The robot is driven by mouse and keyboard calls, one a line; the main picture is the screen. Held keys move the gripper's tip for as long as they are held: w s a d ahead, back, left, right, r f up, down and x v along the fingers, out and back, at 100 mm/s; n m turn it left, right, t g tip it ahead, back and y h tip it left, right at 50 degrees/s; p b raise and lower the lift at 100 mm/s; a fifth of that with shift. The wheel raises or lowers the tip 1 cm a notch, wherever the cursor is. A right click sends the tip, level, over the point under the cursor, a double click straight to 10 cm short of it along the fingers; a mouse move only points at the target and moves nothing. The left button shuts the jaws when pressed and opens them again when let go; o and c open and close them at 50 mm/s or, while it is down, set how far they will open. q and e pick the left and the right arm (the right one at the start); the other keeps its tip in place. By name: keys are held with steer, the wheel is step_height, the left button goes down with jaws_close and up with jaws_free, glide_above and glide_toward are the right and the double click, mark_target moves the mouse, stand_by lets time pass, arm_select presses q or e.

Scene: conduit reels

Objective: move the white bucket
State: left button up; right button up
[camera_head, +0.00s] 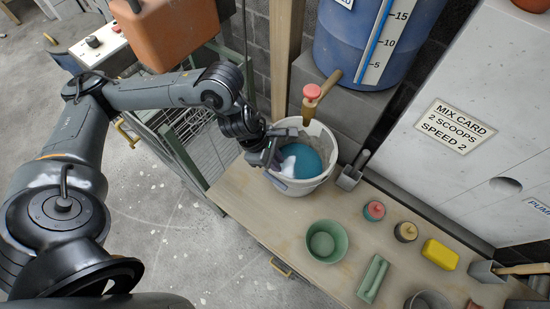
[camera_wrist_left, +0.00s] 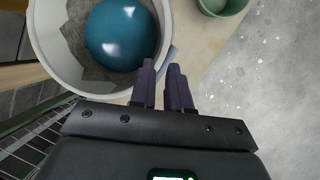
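The white bucket (camera_head: 325,177) stands upright on the wooden bench near its back left corner. It holds a shiny blue ball (camera_head: 301,161), with grey material beside it. My left gripper (camera_head: 268,158) is at the bucket's left rim. In the left wrist view, the bucket (camera_wrist_left: 47,45) fills the upper left, and the two dark fingers (camera_wrist_left: 163,80) are close together at its rim with a narrow gap. A blue-grey strip (camera_wrist_left: 169,57) shows by the fingertips. I cannot tell whether they grip the wall. My right gripper is not in view.
A wooden-handled tool (camera_head: 318,97) stands at the bucket's back, its red end up. A grey scoop (camera_head: 350,177) is just right. A wire cage (camera_head: 186,122) is left.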

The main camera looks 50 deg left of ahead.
mark_target(289, 177)
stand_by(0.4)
arm_select(q)
steer(key=b+x, duration=0.2)
steer(key=x, duration=0.7)
steer(key=shift+f, duration=0.1)
steer(key=shift+x, duration=0.8)
jaws_close()
stand_by(0.8)
